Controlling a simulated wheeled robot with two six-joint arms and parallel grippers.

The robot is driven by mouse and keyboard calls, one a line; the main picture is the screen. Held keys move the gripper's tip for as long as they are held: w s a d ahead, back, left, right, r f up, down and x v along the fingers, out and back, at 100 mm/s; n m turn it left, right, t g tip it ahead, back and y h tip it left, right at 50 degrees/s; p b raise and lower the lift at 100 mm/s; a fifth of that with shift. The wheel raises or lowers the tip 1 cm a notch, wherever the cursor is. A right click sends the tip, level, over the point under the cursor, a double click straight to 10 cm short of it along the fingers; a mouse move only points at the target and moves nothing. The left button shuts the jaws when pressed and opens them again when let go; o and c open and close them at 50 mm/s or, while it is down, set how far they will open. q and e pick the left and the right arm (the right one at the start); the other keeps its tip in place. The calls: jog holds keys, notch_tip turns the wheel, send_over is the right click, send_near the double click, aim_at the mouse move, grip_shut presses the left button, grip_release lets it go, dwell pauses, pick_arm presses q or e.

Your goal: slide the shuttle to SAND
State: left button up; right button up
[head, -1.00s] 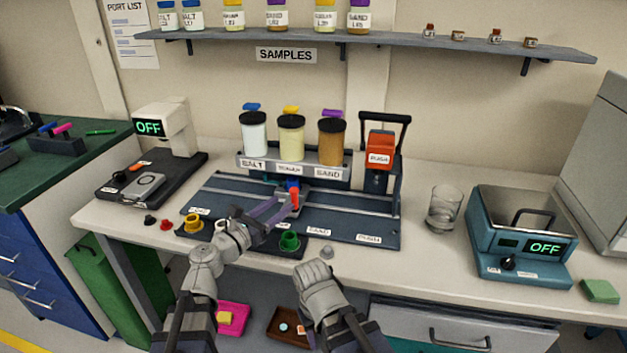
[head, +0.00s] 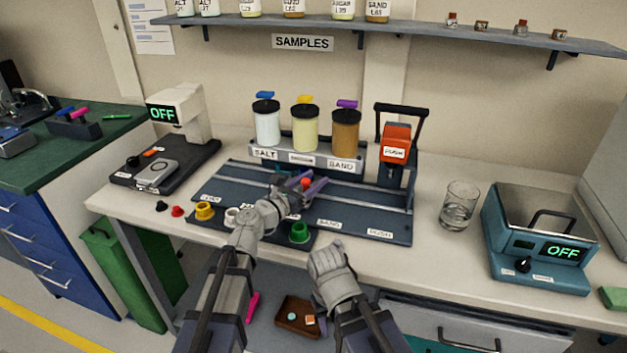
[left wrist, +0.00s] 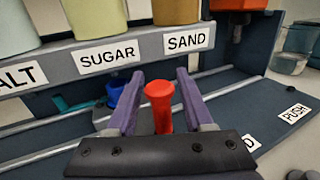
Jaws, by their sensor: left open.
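The shuttle shows as an upright red handle (left wrist: 160,108) with a blue cup (left wrist: 115,92) behind it, on the rails of the dark station board (head: 365,215). In the head view the shuttle is mostly hidden by my left gripper (head: 304,183). In the left wrist view the purple fingers stand open on either side of the red handle, with gaps on both sides. The blue cup sits below the SUGAR label (left wrist: 108,53), left of the SAND label (left wrist: 187,40). The board's front SAND label (head: 328,224) lies right of the shuttle.
Salt, sugar and sand jars (head: 345,132) stand behind the rails. An orange PUSH press (head: 395,145) rises at the board's right end. Yellow (head: 205,211) and green (head: 300,232) cups sit along the front. A glass (head: 458,205) stands to the right.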

pick_arm(q)
jog(key=shift+d, duration=0.1)
grip_shut()
dwell(0.4)
dwell(1.1)
